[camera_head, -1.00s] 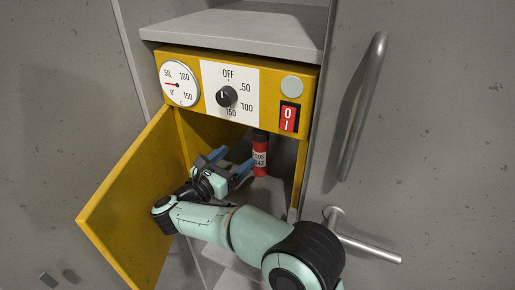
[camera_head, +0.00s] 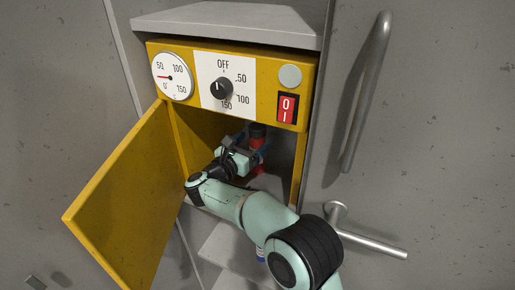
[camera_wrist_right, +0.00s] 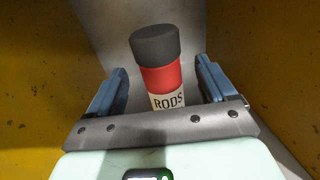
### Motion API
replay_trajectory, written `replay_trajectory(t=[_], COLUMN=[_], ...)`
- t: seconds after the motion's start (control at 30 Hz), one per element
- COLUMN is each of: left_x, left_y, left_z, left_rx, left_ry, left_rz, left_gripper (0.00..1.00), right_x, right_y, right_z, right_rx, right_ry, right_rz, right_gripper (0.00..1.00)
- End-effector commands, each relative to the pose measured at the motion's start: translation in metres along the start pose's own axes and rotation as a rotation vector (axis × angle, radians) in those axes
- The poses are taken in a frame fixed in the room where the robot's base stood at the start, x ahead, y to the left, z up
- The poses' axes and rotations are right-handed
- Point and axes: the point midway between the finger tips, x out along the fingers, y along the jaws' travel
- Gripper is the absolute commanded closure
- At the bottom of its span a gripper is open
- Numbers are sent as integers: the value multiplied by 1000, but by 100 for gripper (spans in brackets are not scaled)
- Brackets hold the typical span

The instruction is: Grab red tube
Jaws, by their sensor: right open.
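The red tube (camera_wrist_right: 161,78) stands upright inside the yellow cabinet (camera_head: 281,88), with a dark cap and a white label reading "RODS". In the head view the tube (camera_head: 258,147) is partly hidden by my right gripper (camera_head: 249,147). My right gripper (camera_wrist_right: 161,85) is open, with its two blue fingers on either side of the tube. In the wrist view a gap shows between each finger and the tube. The tube's lower end is hidden behind the gripper body. My left gripper is not in view.
The yellow door (camera_head: 128,196) stands open at the left. Above the opening are a gauge (camera_head: 172,76), a black knob (camera_head: 221,88) and a red switch (camera_head: 287,108). A grey door handle (camera_head: 366,95) and a lever (camera_head: 365,238) are at the right. Cabinet walls are close on both sides.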

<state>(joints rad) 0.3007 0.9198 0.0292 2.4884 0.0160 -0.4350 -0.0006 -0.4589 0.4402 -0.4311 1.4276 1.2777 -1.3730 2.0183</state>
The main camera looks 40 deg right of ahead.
Motion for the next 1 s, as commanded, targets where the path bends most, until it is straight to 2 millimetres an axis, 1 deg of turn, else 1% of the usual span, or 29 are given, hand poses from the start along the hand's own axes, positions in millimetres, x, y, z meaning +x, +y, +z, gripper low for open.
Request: replay_trajectory(t=[0.03,0.1,0.2,0.3,0.47,0.5,0.57,0.6,0.7,1.0], left_x=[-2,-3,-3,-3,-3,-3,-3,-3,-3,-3], left_y=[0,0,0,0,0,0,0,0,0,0], left_z=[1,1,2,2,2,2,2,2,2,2], left_rx=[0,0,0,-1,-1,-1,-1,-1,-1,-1], left_ry=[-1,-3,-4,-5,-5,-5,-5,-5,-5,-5], left_rz=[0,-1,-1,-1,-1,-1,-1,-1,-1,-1], left_gripper=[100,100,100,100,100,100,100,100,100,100], right_x=[9,20,29,33,33,33,33,33,33,33], right_y=[-1,-1,-1,0,0,0,0,0,0,-1], right_z=[2,2,2,2,1,1,1,1,2,3], right_rx=[1,0,0,0,0,0,0,0,0,2], right_ry=[-2,-2,-1,0,0,0,0,0,0,-2], right_rz=[-4,-4,-2,0,0,0,0,0,0,0], right_gripper=[16,16,16,16,16,22,42,55,86,86])
